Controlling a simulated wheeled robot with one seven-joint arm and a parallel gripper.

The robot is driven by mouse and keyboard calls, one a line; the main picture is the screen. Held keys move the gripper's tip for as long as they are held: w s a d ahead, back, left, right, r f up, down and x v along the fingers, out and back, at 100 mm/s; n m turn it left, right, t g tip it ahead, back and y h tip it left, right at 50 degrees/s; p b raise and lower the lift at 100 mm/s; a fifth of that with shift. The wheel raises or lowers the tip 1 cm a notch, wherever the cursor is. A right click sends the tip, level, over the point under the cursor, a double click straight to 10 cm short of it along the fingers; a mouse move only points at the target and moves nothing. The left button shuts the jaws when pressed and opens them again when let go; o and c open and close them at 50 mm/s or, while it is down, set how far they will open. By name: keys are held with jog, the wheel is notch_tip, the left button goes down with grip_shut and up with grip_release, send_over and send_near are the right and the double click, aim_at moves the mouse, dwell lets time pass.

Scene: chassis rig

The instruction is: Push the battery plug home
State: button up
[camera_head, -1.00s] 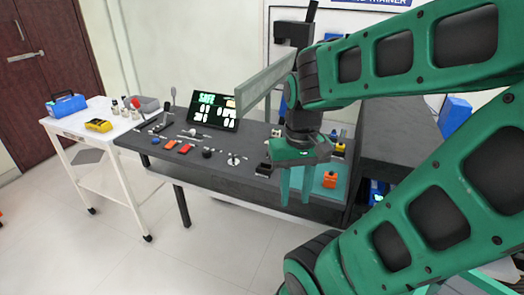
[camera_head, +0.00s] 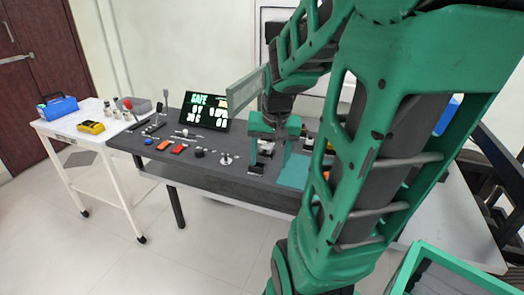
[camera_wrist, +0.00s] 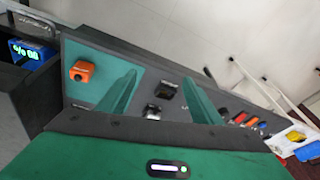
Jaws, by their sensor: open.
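My gripper (camera_head: 268,158) is open over the right part of the dark bench, with its two green fingers pointing down. In the wrist view my gripper (camera_wrist: 158,80) has a wide, empty gap. A small dark block (camera_wrist: 166,90) lies on the bench beyond that gap. A second dark and silver block (camera_wrist: 152,112) is nearer, partly behind my gripper's body. An orange block (camera_wrist: 82,71) with a dark opening sits on the teal mat (camera_wrist: 92,92), left of the fingers. I cannot tell which piece is the battery plug, or whether it is seated.
The dark bench (camera_head: 190,165) carries several switches and knobs, and a screen (camera_head: 205,110) reading SAFE. A white cart (camera_head: 65,122) at left holds a blue toolbox (camera_head: 57,108) and a yellow meter (camera_head: 91,127). My arm covers the bench's right end.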

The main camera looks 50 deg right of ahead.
jog(key=w+d+m+t+h, duration=0.1)
jog(key=w+d+m+t, duration=0.25)
jog(key=w+d, duration=0.75)
jog(key=m, duration=0.1)
send_near(264, 150)
jog(key=w+f, duration=0.2)
jog(key=f, duration=0.1)
jog(key=d+f, duration=0.1)
jog(key=w+f, duration=0.1)
jog(key=shift+d+f+g, duration=0.15)
jog(key=shift+f+g, duration=0.1)
jog(key=shift+f, duration=0.05)
jog(key=shift+w+d+f, duration=0.15)
jog(key=shift+w+f, duration=0.15)
jog(key=shift+f, duration=0.25)
jog(key=c, duration=1.2)
jog(key=shift+c, duration=0.2)
jog(key=shift+r, duration=0.2)
